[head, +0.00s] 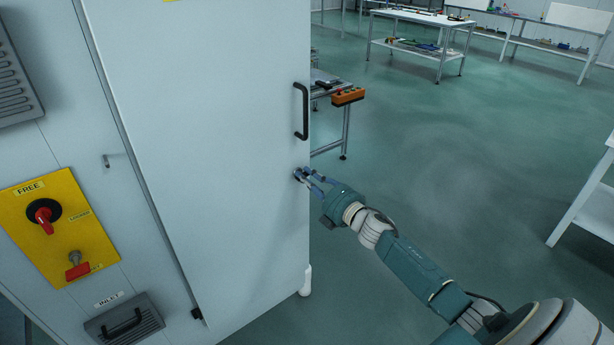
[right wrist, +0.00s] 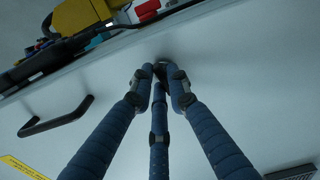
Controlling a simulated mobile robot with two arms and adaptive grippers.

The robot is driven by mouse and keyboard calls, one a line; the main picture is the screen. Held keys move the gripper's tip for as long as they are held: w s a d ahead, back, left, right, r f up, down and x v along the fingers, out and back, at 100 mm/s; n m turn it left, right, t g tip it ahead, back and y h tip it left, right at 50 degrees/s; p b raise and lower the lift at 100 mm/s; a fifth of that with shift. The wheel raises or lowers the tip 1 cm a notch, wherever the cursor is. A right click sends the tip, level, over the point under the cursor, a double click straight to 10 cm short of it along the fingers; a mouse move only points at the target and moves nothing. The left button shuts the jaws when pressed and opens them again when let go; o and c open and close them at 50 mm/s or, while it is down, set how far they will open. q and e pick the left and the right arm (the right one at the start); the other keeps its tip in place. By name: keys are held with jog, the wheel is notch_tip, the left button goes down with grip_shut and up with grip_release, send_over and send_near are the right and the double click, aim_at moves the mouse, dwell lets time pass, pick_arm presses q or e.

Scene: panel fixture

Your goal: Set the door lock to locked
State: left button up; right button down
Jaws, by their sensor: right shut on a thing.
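The pale door (head: 215,130) carries a black bar handle (head: 301,110) near its right edge. The small dark door lock (head: 297,175) sits below the handle and is mostly covered by the fingers. My right gripper (head: 304,177) reaches in from the right and is shut on the lock. In the right wrist view, its blue fingers close around the dark lock (right wrist: 161,68) against the door face, with the handle (right wrist: 58,118) to the left. Which way the lock is turned cannot be told. My left gripper is not in view.
Left of the door, a yellow plate (head: 58,228) holds a red-handled rotary switch (head: 44,216) and a red lever (head: 77,271). The floor to the right is clear up to a white table (head: 590,205).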

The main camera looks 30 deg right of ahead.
jog(key=shift+m, duration=0.7)
jog(key=c, duration=1.7)
grip_release()
jog(key=shift+c, duration=0.2)
jog(key=s+d, duration=0.1)
jog(key=s, duration=1.1)
